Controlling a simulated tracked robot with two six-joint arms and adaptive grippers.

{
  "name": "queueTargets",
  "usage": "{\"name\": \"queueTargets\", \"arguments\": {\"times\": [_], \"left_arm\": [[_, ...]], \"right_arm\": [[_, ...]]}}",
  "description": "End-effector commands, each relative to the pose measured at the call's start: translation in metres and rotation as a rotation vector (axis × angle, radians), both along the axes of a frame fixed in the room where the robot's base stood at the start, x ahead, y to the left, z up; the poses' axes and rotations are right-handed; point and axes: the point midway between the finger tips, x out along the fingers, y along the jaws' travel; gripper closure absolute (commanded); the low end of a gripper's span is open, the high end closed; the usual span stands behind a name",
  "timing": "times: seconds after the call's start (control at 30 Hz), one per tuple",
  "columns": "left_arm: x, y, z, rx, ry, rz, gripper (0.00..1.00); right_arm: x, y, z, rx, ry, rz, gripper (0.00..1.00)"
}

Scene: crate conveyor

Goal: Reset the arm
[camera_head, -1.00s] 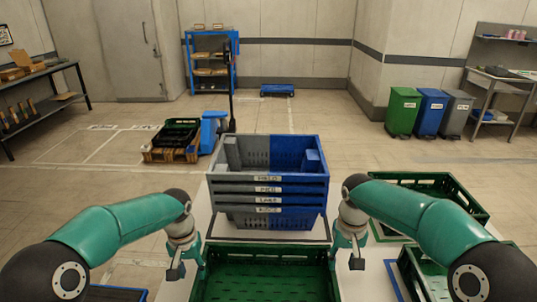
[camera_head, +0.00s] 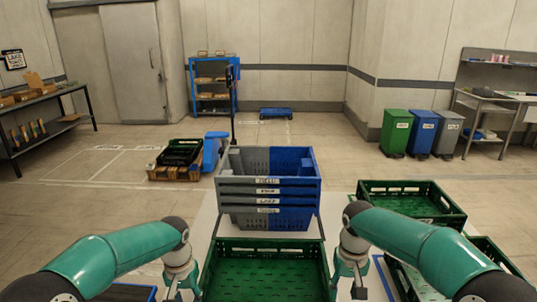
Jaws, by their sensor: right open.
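My left arm comes in from the left. Its gripper (camera_head: 182,287) points down beside the left edge of the near green crate (camera_head: 212,262); whether its fingers are apart is unclear. My right arm comes in from the right. Its gripper (camera_head: 349,282) is open and empty, pointing down beside the right edge of that crate. Both grippers are near the bottom of the picture, apart from each other. The near crate looks empty, and its front is cut off by the picture's edge.
A stack of grey-and-blue crates (camera_head: 268,203) stands just beyond the near green crate. More green crates stand on the right, one farther back (camera_head: 410,203) and one nearer (camera_head: 475,273). A pallet with dark crates (camera_head: 178,158) lies at left. Open floor lies beyond.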

Motion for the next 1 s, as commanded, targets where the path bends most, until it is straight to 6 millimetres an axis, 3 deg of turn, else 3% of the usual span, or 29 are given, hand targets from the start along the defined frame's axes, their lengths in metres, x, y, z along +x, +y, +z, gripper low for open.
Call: {"name": "queueTargets", "arguments": {"times": [0.03,0.2,0.37,0.57,0.67,0.8,0.9,1.0], "left_arm": [[-0.002,0.01,-0.009,0.001,0.016,0.018,0.59],[-0.022,0.017,-0.036,0.001,0.093,0.026,0.59],[-0.052,0.015,-0.067,-0.016,0.183,0.028,0.59],[-0.103,0.001,-0.119,-0.082,0.281,0.03,0.59],[-0.141,-0.014,-0.152,-0.144,0.326,0.036,0.59],[-0.215,-0.048,-0.196,-0.263,0.354,0.078,0.59],[-0.259,-0.069,-0.212,-0.327,0.326,0.124,0.59],[-0.286,-0.082,-0.218,-0.357,0.266,0.164,0.59]], "right_arm": [[-0.002,-0.012,-0.01,-0.002,0.019,-0.022,0.6],[-0.02,-0.025,-0.041,-0.006,0.104,-0.04,0.6],[-0.051,-0.028,-0.077,0.008,0.204,-0.045,0.6],[-0.101,-0.019,-0.136,0.07,0.309,-0.047,0.6],[-0.139,-0.006,-0.174,0.132,0.356,-0.05,0.6],[-0.216,0.026,-0.228,0.258,0.386,-0.079,0.6],[-0.262,0.048,-0.248,0.327,0.352,-0.113,0.6],[-0.291,0.062,-0.256,0.36,0.284,-0.141,0.6]]}}
